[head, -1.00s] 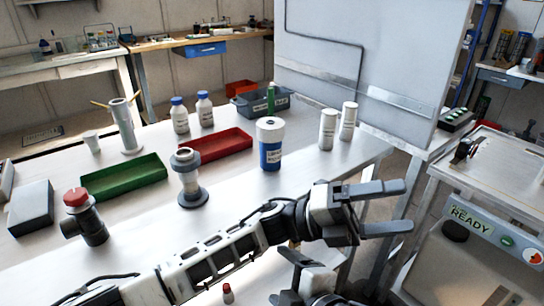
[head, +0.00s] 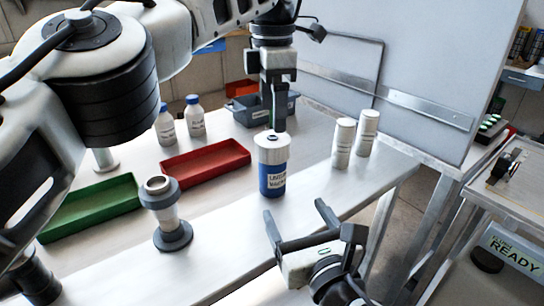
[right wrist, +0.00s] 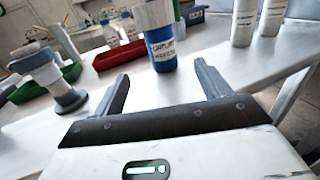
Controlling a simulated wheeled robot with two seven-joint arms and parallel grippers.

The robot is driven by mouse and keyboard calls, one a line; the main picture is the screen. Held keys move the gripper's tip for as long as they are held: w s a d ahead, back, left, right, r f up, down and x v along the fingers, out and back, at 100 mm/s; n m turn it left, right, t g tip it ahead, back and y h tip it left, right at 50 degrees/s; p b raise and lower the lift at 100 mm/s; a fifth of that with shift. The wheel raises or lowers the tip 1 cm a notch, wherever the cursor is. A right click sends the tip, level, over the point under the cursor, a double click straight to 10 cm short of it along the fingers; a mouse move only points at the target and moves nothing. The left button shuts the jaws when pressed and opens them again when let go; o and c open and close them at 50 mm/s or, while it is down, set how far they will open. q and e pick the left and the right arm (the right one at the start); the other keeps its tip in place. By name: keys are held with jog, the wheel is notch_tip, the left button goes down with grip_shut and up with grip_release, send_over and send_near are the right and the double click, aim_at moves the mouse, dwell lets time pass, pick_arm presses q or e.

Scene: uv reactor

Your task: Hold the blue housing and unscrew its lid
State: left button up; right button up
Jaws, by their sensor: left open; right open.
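The blue housing (head: 272,182) stands upright on the table, with a pale label on its side and a white lid (head: 270,150) on top. My left gripper (head: 279,128) points down at the lid from above; it is open and seen edge-on, so contact with the lid cannot be told. My right gripper (head: 296,222) is open and empty, in front of the housing near the table's front edge. In the right wrist view, the housing (right wrist: 160,48) stands ahead, beyond the two spread fingers (right wrist: 163,85) and apart from them; its lid top is out of frame.
Two white canisters (head: 343,143) stand right of the housing. Two blue-capped bottles (head: 195,122) and a grey bin (head: 248,117) are behind. A large panel rises at the back right.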

aim_at(269, 163)
pick_arm(q)
jog(key=shift+w+f, duration=0.1)
jog(key=shift+w, duration=0.55)
pick_arm(e)
jog(key=shift+w+f, duration=0.1)
jog(key=shift+w, duration=0.7)
jog(key=shift+w+a, duration=0.15)
jog(key=shift+w, duration=0.2)
pick_arm(q)
jog(key=shift+s+r, duration=0.3)
jog(key=shift+s, duration=0.25)
pick_arm(e)
jog(key=shift+w+a+r, duration=0.15)
jog(key=shift+w+a, duration=0.1)
jog(key=shift+w, duration=0.25)
jog(key=shift+w+a+r, duration=0.1)
jog(key=shift+w+a, duration=0.1)
jog(key=shift+w, duration=0.25)
pick_arm(q)
jog(key=shift+w+f, duration=0.1)
pick_arm(e)
jog(key=x, duration=1.2)
jog(key=shift+f, duration=0.15)
jog(key=shift+c, duration=0.4)
